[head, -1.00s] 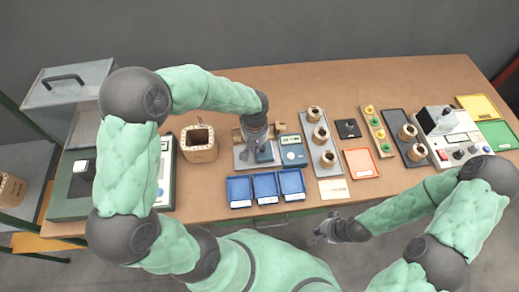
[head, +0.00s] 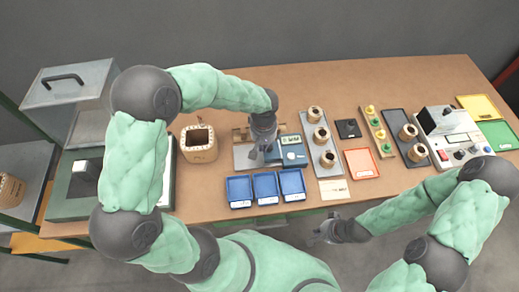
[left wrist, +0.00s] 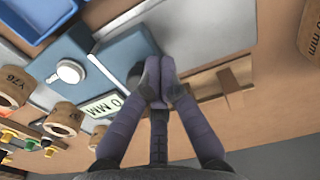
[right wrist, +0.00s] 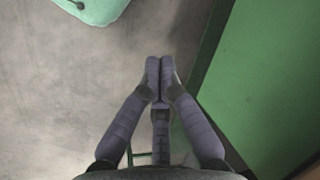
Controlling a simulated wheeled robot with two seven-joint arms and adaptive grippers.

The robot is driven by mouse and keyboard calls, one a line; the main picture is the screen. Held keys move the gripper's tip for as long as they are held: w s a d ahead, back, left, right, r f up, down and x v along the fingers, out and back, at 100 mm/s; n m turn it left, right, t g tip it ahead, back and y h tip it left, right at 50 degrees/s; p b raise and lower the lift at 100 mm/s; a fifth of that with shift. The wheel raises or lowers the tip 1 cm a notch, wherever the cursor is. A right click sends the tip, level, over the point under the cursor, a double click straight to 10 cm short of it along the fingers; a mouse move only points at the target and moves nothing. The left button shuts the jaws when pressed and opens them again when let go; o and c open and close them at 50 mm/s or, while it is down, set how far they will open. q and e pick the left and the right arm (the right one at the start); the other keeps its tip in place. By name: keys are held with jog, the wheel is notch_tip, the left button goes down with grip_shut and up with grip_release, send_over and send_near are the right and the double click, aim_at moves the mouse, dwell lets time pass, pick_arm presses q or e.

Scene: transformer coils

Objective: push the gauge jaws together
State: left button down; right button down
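The gauge has a blue body (head: 293,155) with a white round knob (left wrist: 70,71) and a pale display (left wrist: 102,107) marked in MM. A dark blue sliding jaw (left wrist: 125,54) stands beside the body, over a grey plate (head: 242,158). My left gripper (head: 260,154) is over the plate, at the left of this jaw. In the left wrist view its fingertips (left wrist: 160,80) are together, empty, and right by the jaw's side; contact is hard to tell. My right gripper (head: 322,234) is shut and empty, off the table's front edge; its closed fingertips show in the right wrist view (right wrist: 159,75).
Three blue trays (head: 265,187) lie in front of the gauge. A wooden coil former (head: 199,150) stands to the left. A grey strip with coils (head: 325,165) lies to the right. Wooden pieces (left wrist: 222,88) lie behind the plate.

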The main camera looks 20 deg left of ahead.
pick_arm(q)
jog(key=shift+a, duration=0.1)
dwell(0.3)
jog(key=shift+s+a, duration=0.3)
jog(key=shift+a, duration=0.15)
notch_tip(320, 180, up, 7)
jog(key=p, duration=0.4)
jog(key=shift+p, duration=0.4)
